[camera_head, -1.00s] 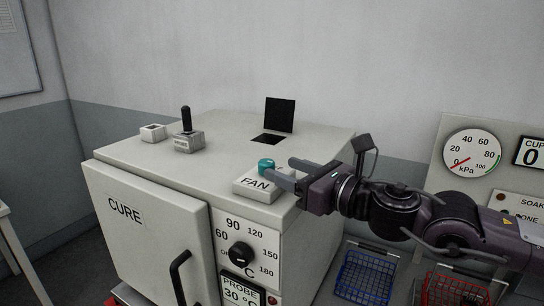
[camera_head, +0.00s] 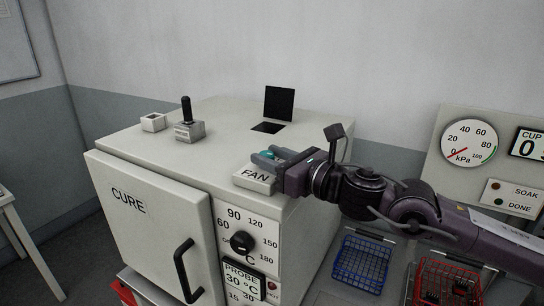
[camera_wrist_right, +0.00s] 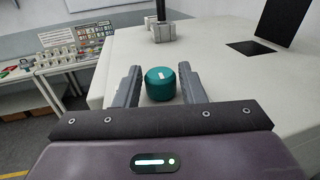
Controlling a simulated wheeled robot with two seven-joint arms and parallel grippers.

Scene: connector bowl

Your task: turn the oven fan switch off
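The fan switch is a teal round knob (camera_head: 266,155) on a white box labelled FAN (camera_head: 255,177), on the front right of the oven top (camera_head: 215,140). The right wrist view shows the knob (camera_wrist_right: 160,84) with a small white mark on its top. My right gripper (camera_head: 265,160) reaches in from the right at the box. In the right wrist view its two fingers (camera_wrist_right: 160,88) stand open on either side of the knob, with small gaps at both sides. The box under the knob is hidden there. My left gripper is not in view.
A black-handled lever on a grey block (camera_head: 188,128) and a small white box (camera_head: 153,122) stand at the oven's back left. A raised black flap (camera_head: 279,102) is behind the knob. Blue (camera_head: 361,265) and red (camera_head: 447,284) baskets sit at the lower right.

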